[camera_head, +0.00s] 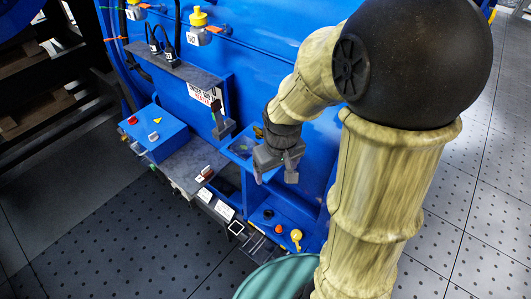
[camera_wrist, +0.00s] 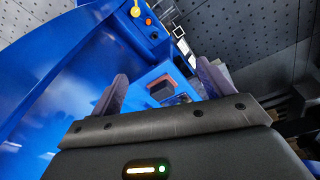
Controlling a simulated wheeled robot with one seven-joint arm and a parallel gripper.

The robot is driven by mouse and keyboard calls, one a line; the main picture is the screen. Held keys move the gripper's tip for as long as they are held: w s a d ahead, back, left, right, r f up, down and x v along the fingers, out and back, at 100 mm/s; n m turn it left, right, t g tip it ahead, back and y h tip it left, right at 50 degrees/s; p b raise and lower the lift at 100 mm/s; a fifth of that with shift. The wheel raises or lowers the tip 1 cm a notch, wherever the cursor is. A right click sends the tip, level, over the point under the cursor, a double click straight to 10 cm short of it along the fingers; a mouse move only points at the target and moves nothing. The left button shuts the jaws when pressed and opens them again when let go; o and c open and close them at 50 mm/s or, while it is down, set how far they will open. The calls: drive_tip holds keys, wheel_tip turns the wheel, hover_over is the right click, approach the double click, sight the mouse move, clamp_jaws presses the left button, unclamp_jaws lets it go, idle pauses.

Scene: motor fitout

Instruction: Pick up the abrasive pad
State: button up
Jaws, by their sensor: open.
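My gripper (camera_head: 275,173) is open and empty, pointing down in front of the blue machine, beside a small blue tray (camera_head: 234,149). In the wrist view my gripper (camera_wrist: 161,88) has its two fingers wide apart. Between them in that view, beyond the fingertips, a dark block with a reddish-brown edge (camera_wrist: 161,86) lies in a blue tray; it looks like the abrasive pad, though I cannot be sure. The fingers do not appear to touch it. In the head view I cannot make out this block clearly; my gripper partly covers that area.
A grey shelf (camera_head: 188,163) with a small brown item and white labels adjoins the tray at left. A blue control box (camera_head: 156,133) stands further left. A yellow knob (camera_head: 296,236) sits on a lower blue panel. The blue machine wall (camera_head: 265,60) rises behind; perforated floor lies in front.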

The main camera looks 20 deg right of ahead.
drive_tip(key=w+r+n+g+p, duration=0.1)
drive_tip(key=w+r+n+p, duration=0.4)
drive_tip(key=w+r+p, duration=0.3)
wheel_tip(320, 180, up, 2)
drive_tip(key=shift+w+d+r+g, duration=0.1)
drive_tip(key=shift+w+d+g, duration=0.25)
drive_tip(key=shift+w, duration=0.65)
drive_tip(key=shift+a, duration=0.1)
wheel_tip(320, 180, down, 12)
drive_tip(key=p, duration=0.3)
drive_tip(key=shift+p, duration=0.3)
drive_tip(key=shift+w+a+f+p, duration=0.1)
drive_tip(key=shift+a+f+p, duration=0.15)
drive_tip(key=shift+f+p, duration=0.6)
drive_tip(key=shift+w+f+p, duration=0.15)
drive_tip(key=shift+f+p, duration=0.5)
drive_tip(key=shift+f, duration=1.25)
